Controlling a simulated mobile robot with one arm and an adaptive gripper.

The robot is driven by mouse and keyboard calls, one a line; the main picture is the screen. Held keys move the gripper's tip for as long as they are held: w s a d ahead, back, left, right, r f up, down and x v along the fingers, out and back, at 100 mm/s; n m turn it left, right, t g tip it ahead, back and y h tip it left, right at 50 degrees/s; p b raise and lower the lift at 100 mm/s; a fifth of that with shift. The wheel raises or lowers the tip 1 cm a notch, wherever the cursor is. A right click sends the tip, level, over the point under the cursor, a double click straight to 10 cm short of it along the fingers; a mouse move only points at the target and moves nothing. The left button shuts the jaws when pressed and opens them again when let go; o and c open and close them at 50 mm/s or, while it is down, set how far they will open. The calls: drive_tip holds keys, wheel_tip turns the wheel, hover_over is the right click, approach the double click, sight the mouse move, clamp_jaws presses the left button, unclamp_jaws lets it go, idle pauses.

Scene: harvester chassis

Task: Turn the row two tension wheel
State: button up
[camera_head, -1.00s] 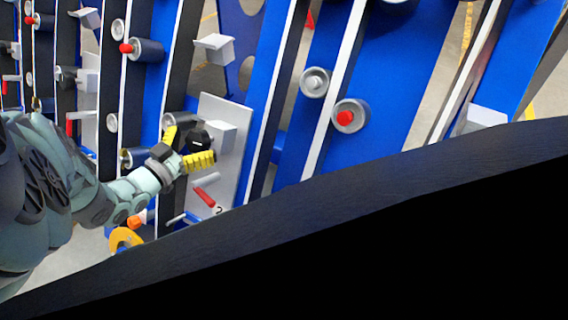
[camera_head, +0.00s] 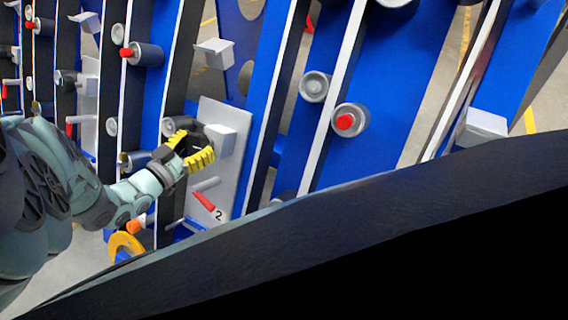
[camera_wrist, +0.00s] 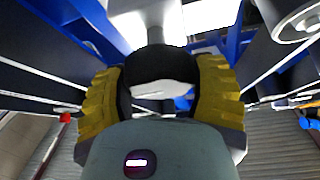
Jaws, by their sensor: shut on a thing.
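The row two tension wheel (camera_head: 194,139) is a small black knob on a light grey panel (camera_head: 228,172). A "2" is printed low on that panel. My gripper (camera_head: 194,150), with yellow ribbed fingers, is shut on the wheel, one finger on each side. In the wrist view the black wheel (camera_wrist: 160,66) sits between the two yellow fingers of my gripper (camera_wrist: 160,92). The fingers and palm hide part of the wheel, and no mark on it shows how far it is turned.
A grey box (camera_head: 221,138) stands out from the panel right of the wheel. A grey peg (camera_head: 206,184) and a red-handled lever (camera_head: 204,201) sit below. Blue chassis beams stand on both sides. An orange-yellow ring (camera_head: 126,246) is at lower left.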

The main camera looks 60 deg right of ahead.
drive_tip(key=shift+c, duration=0.4)
drive_tip(key=shift+m+g+y, duration=0.2)
drive_tip(key=shift+m+g, duration=0.55)
drive_tip(key=shift+m, duration=0.65)
drive_tip(key=shift+m+g+y, duration=0.2)
drive_tip(key=shift+m+g, duration=0.55)
drive_tip(key=shift+m, duration=0.65)
drive_tip(key=o, duration=1.2)
drive_tip(key=w+a, duration=0.2)
drive_tip(key=a, duration=1)
drive_tip(key=shift+r, duration=0.3)
